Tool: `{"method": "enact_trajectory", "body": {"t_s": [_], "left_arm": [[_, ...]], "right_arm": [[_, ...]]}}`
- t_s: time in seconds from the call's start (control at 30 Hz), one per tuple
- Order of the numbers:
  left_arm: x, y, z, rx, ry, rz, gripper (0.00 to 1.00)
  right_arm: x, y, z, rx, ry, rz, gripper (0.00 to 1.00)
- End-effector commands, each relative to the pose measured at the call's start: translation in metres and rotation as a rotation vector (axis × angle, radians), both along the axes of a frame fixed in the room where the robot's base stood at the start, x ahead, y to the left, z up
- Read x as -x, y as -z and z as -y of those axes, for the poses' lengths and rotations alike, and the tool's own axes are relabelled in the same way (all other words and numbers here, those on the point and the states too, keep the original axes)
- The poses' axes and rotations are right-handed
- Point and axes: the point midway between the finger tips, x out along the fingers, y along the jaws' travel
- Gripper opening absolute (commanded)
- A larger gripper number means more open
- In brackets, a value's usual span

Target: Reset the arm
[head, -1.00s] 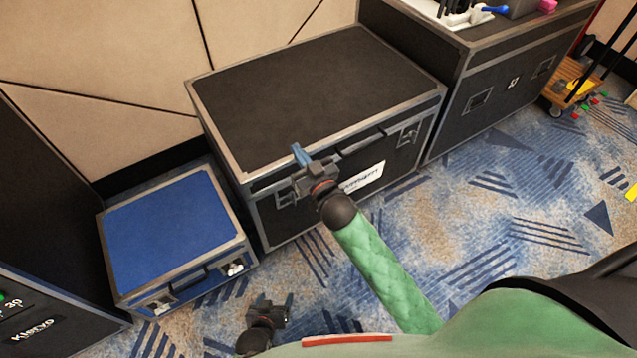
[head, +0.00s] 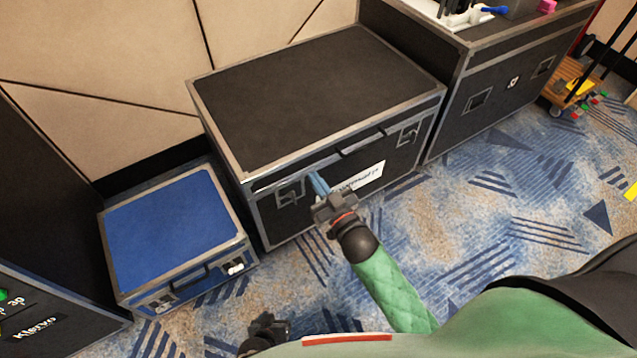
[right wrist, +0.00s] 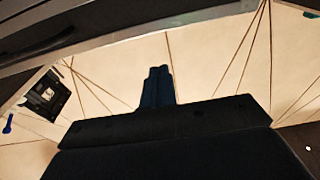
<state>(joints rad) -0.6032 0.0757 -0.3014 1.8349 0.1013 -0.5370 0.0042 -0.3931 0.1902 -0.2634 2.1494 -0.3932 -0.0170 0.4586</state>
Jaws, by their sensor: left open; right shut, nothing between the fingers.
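My right gripper (head: 318,183), with blue fingertips, is in the middle of the head view, at the end of my green-sleeved arm. It is in front of the large black case's front face, and its fingers are together with nothing between them. In the right wrist view its closed fingers (right wrist: 157,86) point up against a beige wall. My left gripper (head: 270,326) is low in the head view, over the carpet, open and empty. Most of my left arm is hidden.
A large black case (head: 315,95) stands against the wall, with a smaller blue-topped case (head: 172,228) at its left. Another black case (head: 500,95) stands at right, with items on top. A wooden cart (head: 570,88) is at far right.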

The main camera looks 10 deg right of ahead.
Motion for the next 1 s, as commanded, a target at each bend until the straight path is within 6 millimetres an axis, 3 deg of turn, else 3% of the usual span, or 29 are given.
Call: {"method": "enact_trajectory", "body": {"t_s": [0.47,0.57,0.67,0.8,0.87,1.0], "left_arm": [[0.000,0.000,0.000,0.000,0.000,0.000,0.71],[0.000,0.000,0.000,0.000,0.000,0.000,0.71],[0.000,0.000,0.000,0.000,0.000,0.000,0.71],[0.000,0.000,0.000,0.000,0.000,0.000,0.71],[0.000,0.000,0.000,0.000,0.000,0.000,0.71],[0.000,0.000,0.000,0.000,0.000,0.000,0.71]], "right_arm": [[0.005,0.003,0.002,0.032,0.007,0.005,0.00],[0.003,0.012,0.006,0.099,0.036,-0.027,0.00],[0.000,0.048,0.012,0.160,0.065,-0.136,0.00],[0.005,0.119,0.013,0.214,0.068,-0.333,0.00],[0.014,0.152,0.010,0.225,0.059,-0.424,0.00],[0.051,0.229,-0.003,0.223,0.021,-0.633,0.00]]}}
